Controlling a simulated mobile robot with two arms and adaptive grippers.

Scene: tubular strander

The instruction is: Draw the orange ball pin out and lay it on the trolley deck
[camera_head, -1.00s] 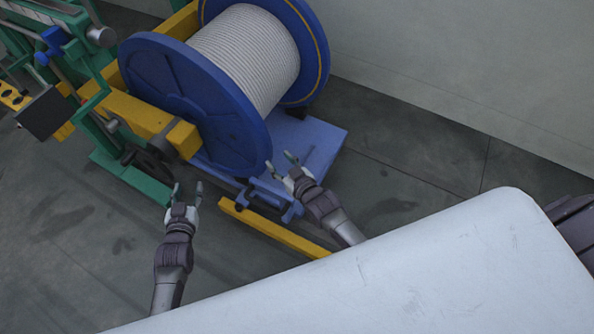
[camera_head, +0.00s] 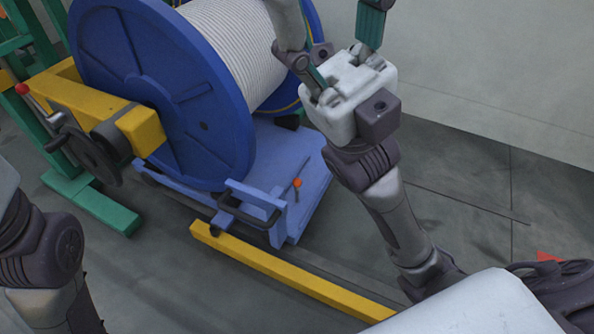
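The orange ball pin (camera_head: 297,184) stands at the front of the blue trolley, its orange ball on top of a thin shank by the upright front plate. The trolley deck (camera_head: 312,205) is blue and lies under and to the right of the reel; its visible part is bare. My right gripper (camera_head: 332,28) is raised high, above and right of the pin, with its fingers spread wide and nothing between them. The fingertips reach the top edge of the picture. My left arm shows at the left edge; its gripper is out of the picture.
A large blue reel (camera_head: 160,85) of pale rope stands over the trolley. A yellow beam (camera_head: 290,275) lies in front on the floor. A dark handwheel (camera_head: 88,155) and a red-knobbed lever (camera_head: 22,88) are at the left.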

